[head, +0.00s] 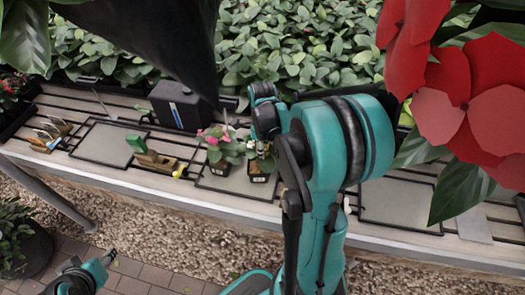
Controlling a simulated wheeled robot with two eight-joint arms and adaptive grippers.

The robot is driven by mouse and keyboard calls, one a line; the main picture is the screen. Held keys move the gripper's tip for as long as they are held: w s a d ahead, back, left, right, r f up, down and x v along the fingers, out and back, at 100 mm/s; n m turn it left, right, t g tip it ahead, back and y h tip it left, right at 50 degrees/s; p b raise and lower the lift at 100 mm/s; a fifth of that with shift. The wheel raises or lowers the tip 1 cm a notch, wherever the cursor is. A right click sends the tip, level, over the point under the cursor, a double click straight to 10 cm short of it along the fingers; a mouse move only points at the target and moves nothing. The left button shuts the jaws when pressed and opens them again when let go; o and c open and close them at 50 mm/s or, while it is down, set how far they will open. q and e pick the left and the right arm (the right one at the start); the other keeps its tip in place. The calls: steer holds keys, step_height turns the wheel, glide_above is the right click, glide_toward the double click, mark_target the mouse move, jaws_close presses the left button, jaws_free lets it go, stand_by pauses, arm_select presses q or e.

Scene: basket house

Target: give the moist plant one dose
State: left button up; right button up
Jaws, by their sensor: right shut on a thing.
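Two small potted plants stand side by side on a grey tray (232,183) on the slatted bench. The left one has pink flowers (214,140) in a dark pot (219,168). The right plant (263,163) has green leaves and a dark pot (258,178). I cannot tell by sight which is moist. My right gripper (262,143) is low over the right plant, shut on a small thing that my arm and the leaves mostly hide. My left gripper (108,257) is at the lower left, away from the bench; its jaws are unclear.
A black box (180,104) stands at the back. A wooden block with a green piece (137,143) and a wooden rack (48,136) are left of the plants. Bare trays (102,143) (398,205) lie on both sides. Red flowers (470,95) hang close at right.

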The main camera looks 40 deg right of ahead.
steer(key=shift+f+b, duration=0.45)
steer(key=shift+f, duration=0.1)
stand_by(1.4)
step_height(320, 180, up, 7)
steer(key=p, duration=0.5)
steer(key=shift+p, duration=0.35)
stand_by(0.4)
